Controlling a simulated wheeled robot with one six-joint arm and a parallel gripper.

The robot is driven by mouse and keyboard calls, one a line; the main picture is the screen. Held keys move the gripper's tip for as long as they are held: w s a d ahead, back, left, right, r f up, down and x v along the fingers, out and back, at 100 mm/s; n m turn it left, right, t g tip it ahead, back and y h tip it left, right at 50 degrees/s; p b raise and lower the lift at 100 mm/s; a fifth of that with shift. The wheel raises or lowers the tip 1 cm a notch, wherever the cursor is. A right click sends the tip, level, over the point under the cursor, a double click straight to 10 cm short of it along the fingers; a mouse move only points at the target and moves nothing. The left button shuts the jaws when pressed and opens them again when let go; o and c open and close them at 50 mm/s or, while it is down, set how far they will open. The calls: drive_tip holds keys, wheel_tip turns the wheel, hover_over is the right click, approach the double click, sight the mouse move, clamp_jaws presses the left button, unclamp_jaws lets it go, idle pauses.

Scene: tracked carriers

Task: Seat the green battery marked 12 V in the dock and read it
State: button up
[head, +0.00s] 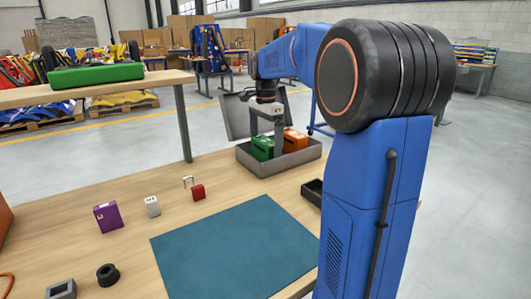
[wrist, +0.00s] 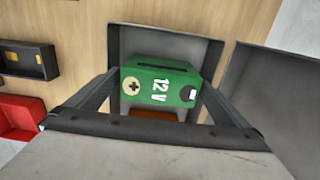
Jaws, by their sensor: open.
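The green battery marked 12 V (wrist: 158,84) sits in an open grey box (head: 287,163), its label and a plus sign facing my wrist camera. In the head view the battery (head: 262,148) stands beside an orange block (head: 295,140). My gripper (head: 266,140) is open at the box. In the wrist view its fingers (wrist: 160,82) lie on either side of the green battery; whether they touch it I cannot tell. I cannot tell for certain which thing is the dock; a black open holder (wrist: 28,60) with a yellow patch inside lies left of the box there.
A grey lid panel (wrist: 275,112) stands open beside the box. A red holder (wrist: 18,118) lies near the black one. A purple block (head: 108,217), a white block (head: 152,206) and a red padlock-like block (head: 198,192) stand left. A teal mat (head: 235,250) lies bare in front.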

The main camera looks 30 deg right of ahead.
drive_tip(key=shift+f, duration=0.6)
drive_tip(key=shift+r, duration=0.1)
drive_tip(key=c, duration=2)
